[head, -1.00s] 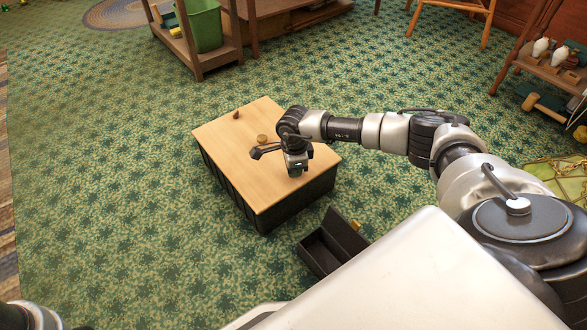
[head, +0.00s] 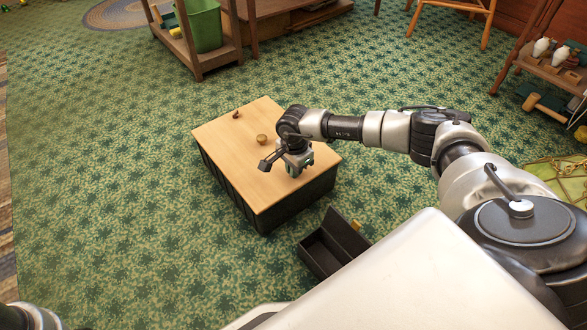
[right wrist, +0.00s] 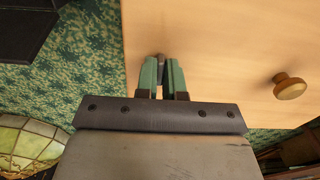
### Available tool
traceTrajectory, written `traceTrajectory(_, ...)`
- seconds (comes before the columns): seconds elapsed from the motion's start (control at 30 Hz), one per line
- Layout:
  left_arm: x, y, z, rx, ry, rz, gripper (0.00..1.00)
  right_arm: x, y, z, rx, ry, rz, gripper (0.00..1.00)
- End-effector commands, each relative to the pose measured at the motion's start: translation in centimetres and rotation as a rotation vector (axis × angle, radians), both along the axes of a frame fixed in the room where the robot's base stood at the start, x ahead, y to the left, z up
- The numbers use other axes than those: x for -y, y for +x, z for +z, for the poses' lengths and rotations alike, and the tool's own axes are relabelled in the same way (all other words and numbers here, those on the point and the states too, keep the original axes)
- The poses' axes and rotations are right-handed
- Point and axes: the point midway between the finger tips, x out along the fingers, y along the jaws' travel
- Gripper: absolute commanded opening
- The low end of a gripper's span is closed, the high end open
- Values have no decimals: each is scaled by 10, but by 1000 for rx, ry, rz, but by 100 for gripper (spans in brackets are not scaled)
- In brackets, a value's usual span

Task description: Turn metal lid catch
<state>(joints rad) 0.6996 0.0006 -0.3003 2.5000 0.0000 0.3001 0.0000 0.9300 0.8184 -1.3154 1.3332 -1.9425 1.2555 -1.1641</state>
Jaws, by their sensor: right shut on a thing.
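A dark-sided box with a pale wooden lid (head: 237,160) stands on the carpet. The lid also fills much of the right wrist view (right wrist: 220,50). A round wooden knob (head: 262,138) sits on the lid; it also shows in the wrist view (right wrist: 290,86). My right gripper (head: 298,172) points down at the lid's near right part. In the wrist view its green fingers (right wrist: 163,78) are shut on a small metal catch (right wrist: 160,58), mostly hidden between them. Another small brown piece (head: 237,114) is at the lid's far left corner. My left gripper is out of view.
An open black case (head: 325,250) lies on the carpet in front of the box. A stained-glass lampshade (head: 562,178) is at the right. A wooden stand with a green bin (head: 203,27) is behind. Carpet left of the box is clear.

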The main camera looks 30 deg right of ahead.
Motion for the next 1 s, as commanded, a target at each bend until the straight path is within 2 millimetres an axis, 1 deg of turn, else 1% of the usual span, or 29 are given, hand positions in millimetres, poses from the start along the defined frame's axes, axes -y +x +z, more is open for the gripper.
traceTrajectory(0.1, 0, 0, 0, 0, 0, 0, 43, 0, 0, 0, 0, 0, 5, 0)
traceTrajectory(0.17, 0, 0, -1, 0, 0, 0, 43, 0, 0, 0, 0, 0, 38, 0)
traceTrajectory(0.3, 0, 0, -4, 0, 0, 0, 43, 0, 0, 0, 1, 0, 194, 0)
traceTrajectory(0.4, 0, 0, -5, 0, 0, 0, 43, 0, 0, 0, 1, 1, 271, 0)
traceTrajectory(0.63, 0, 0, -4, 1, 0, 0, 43, 0, 0, 0, 1, 1, 291, 0)
traceTrajectory(0.67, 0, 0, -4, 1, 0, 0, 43, 0, 0, 0, 1, 1, 291, 10)
traceTrajectory(0.7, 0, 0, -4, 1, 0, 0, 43, 0, 0, 0, 1, 1, 290, 16)
traceTrajectory(0.77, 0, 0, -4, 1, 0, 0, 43, 0, 0, 0, 1, 0, 290, 24)
traceTrajectory(1.0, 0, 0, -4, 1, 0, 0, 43, 0, 0, 0, 0, 0, 289, 24)
